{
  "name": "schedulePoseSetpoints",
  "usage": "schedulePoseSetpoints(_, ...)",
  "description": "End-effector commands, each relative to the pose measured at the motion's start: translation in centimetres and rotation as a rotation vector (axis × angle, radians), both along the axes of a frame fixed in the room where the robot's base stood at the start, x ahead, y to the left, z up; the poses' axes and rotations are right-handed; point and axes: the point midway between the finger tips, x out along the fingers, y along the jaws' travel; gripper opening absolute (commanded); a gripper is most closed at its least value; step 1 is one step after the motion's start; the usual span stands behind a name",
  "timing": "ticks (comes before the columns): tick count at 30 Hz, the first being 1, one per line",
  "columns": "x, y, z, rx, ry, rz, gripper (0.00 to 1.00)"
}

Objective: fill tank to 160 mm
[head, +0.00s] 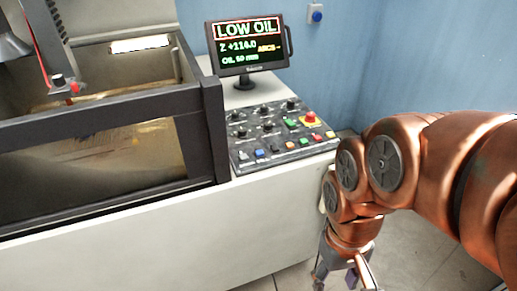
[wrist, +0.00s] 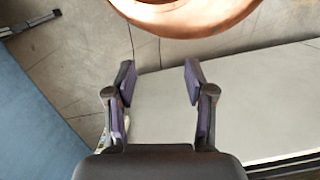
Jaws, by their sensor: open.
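The tank (head: 103,107) is at the left in the head view, a dark-framed basin with a clear front window. Some yellowish oil (head: 140,140) shows low behind the window. The monitor (head: 246,45) reads "LOW OIL", "Z +110.0" and an oil line that looks like 50 mm, though the small digits are blurred. The control panel (head: 283,134) carries several knobs and coloured buttons and a red emergency button (head: 310,117). My gripper (wrist: 157,72) is open and empty in the wrist view. In the head view it hangs low, right of the white cabinet, apart from the panel.
The white cabinet (head: 150,240) fills the lower left and also shows in the wrist view (wrist: 235,100). Bare tiled floor (head: 425,250) lies below my arm. A red-tipped machine head part (head: 68,87) hangs over the tank.

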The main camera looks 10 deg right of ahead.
Motion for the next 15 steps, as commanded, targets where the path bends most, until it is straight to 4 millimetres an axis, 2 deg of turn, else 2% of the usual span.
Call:
schedulePoseSetpoints(2, 0.0, 0.0, 0.0, 0.0, 0.0, 0.0, 0.45)
schedulePoseSetpoints(15, 0.0, 0.0, 0.0, 0.0, 0.0, 0.0, 0.0)
